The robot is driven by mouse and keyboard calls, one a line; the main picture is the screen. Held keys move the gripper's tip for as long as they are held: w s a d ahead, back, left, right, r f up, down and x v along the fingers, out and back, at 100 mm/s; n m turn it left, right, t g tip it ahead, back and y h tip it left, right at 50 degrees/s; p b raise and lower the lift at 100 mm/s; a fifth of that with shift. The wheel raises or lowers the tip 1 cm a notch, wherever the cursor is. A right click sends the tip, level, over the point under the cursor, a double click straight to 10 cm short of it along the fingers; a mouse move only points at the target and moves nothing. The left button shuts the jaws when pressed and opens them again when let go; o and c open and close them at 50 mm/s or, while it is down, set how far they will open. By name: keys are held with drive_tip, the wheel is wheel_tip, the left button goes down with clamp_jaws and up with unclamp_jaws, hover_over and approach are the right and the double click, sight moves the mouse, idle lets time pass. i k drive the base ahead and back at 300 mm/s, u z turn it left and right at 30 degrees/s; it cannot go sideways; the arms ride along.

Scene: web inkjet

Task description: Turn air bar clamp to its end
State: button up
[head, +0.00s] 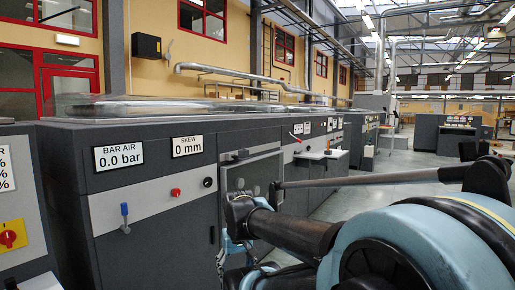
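A grey press cabinet (60,190) fills the left and middle of the head view. A blue-handled lever (124,211) stands upright on its front, below a display (118,156) reading "BAR AIR 0.0 bar". A red knob (176,192) and a black knob (208,182) sit to its right, below a display (187,145) reading "SKEW 0 mm". No label names the air bar clamp, so I cannot tell for certain which control it is. My arm reaches in from the right, in front of the cabinet and right of these controls. My gripper's fingertips cannot be made out clearly.
A control panel with a yellow-backed red rotary switch (8,237) stands at the far left. A small white shelf (322,154) juts from the machine row farther back. The floor (385,200) along the row is open behind my arm.

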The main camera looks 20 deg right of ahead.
sight(176, 192)
drive_tip(key=z, duration=0.7)
drive_tip(key=k, duration=1.5)
drive_tip(key=u, duration=0.7)
drive_tip(key=i, duration=1)
